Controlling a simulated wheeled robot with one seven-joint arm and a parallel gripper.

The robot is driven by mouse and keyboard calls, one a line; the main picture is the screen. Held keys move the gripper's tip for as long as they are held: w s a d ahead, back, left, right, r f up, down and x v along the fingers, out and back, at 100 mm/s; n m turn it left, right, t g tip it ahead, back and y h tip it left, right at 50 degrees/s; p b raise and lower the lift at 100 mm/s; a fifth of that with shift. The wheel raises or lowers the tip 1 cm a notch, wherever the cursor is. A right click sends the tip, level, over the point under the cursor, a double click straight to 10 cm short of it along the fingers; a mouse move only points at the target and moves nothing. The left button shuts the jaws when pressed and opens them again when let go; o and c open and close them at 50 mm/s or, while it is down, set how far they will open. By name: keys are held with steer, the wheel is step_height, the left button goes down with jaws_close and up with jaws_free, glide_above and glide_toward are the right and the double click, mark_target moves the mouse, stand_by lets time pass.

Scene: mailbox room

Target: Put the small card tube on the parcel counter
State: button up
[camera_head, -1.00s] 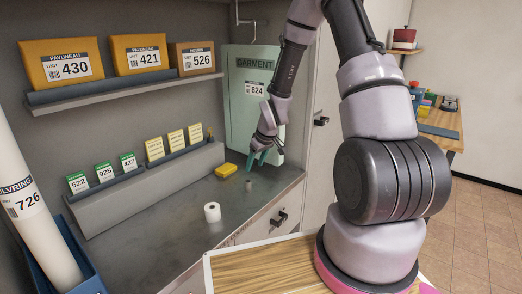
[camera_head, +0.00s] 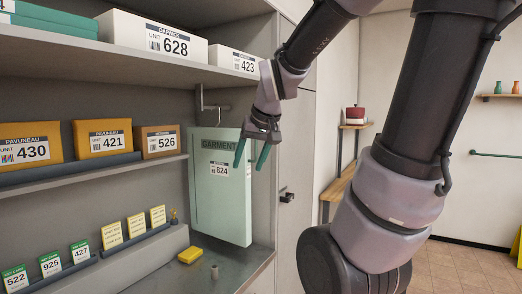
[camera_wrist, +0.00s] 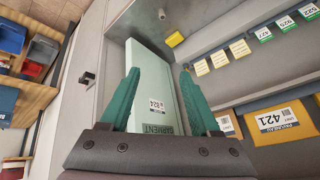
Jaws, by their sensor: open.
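A small grey cylinder (camera_head: 214,271), possibly the small card tube, stands upright on the grey counter surface (camera_head: 250,262) below the shelves. It also shows, very small, at the top of the wrist view (camera_wrist: 162,14). My gripper (camera_head: 251,158) is open, its two teal fingers apart with nothing between them. It is well above the cylinder, in front of the pale green GARMENT box (camera_head: 222,200). In the wrist view the fingers (camera_wrist: 158,80) frame that box. I cannot tell which surface is the parcel counter.
A yellow block (camera_head: 190,255) lies beside the cylinder. Numbered boxes, such as box 421 (camera_head: 103,138), fill the shelves. Several small cards, such as card 427 (camera_head: 81,252), stand on a low ledge. A wooden shelf unit (camera_head: 338,190) stands beyond the cabinet door.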

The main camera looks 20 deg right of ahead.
steer(key=s+r+m, duration=0.2)
steer(key=s+r, duration=0.2)
steer(key=s, duration=0.4)
steer(key=shift+s+a+t+y, duration=0.2)
steer(key=shift+s+t+y, duration=0.1)
steer(key=shift+s+y, duration=0.1)
